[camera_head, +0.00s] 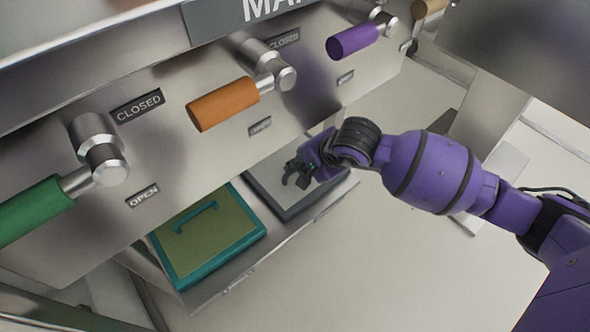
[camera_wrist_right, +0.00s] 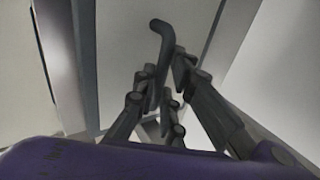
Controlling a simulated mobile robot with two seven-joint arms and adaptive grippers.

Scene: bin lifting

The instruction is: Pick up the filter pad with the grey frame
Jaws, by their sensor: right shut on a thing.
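The filter pad with the grey frame (camera_head: 292,213) lies on the metal shelf under the valve panel, to the right of the teal one. My purple right arm reaches in from the right, and its gripper (camera_head: 299,172) is at this pad. In the right wrist view the fingers (camera_wrist_right: 172,95) are shut on the pad's dark grey handle (camera_wrist_right: 163,45), whose bent end stands out above them. The arm and gripper hide part of the pad. My left gripper is not in view.
A filter pad with a teal frame (camera_head: 207,236) and a teal handle lies just left on the shelf (camera_head: 238,283). Green (camera_head: 35,210), orange (camera_head: 223,104) and purple (camera_head: 352,41) valve levers stick out from the panel above. The floor (camera_head: 400,270) in front is clear.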

